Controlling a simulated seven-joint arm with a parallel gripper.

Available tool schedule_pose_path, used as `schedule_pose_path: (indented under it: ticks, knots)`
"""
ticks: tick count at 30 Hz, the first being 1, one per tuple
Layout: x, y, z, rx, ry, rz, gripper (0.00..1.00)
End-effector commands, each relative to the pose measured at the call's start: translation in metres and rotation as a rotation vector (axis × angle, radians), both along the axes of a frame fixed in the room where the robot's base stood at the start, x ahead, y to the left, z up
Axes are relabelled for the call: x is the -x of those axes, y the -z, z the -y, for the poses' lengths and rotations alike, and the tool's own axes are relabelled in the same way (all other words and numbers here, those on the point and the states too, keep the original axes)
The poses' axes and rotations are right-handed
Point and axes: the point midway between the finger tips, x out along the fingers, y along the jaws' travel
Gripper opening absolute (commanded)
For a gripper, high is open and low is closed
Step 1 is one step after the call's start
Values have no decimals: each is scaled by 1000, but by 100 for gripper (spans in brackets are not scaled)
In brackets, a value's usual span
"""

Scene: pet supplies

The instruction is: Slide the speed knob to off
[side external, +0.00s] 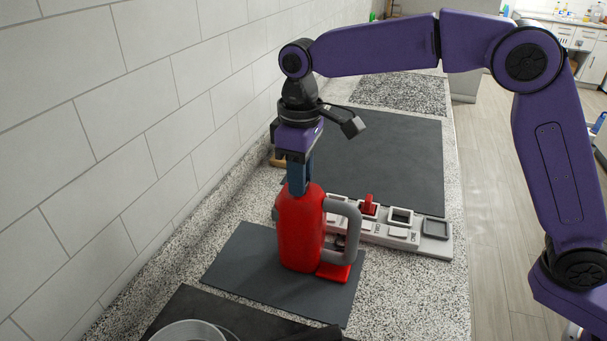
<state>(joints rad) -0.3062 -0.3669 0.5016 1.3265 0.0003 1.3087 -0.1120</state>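A red, bottle-shaped body (298,235) with a grey loop handle (352,235) stands upright on a dark mat. A flat red piece (333,272) lies at its foot. Behind it is a pale control strip (436,246) with several switches and small labels, including a raised red lever (369,205). I cannot tell which part is the speed knob. My gripper (299,185) points down at the top of the red body, its blue fingers overlapping it in the picture. Contact and finger gap are unclear. The red body and handle hide the left part of the strip.
The dark mat (240,262) lies on a speckled counter (415,295). A larger dark mat (400,160) behind the strip is mostly clear. A tiled wall (150,120) runs along the left. A pale round container (192,331) is cut off at the bottom edge.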

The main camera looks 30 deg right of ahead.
Motion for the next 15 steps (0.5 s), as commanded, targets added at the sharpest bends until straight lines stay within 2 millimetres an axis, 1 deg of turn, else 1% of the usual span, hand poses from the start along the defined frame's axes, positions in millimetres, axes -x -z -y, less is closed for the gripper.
schedule_pose_path:
  ticks: [1,2,11,15]
  knots:
    - [0,0,0,-1,-1,1,45]
    - [0,0,0,-1,-1,1,49]
    - [0,-1,0,1,0,-1,49]
    - [0,-11,0,1,0,-1,49]
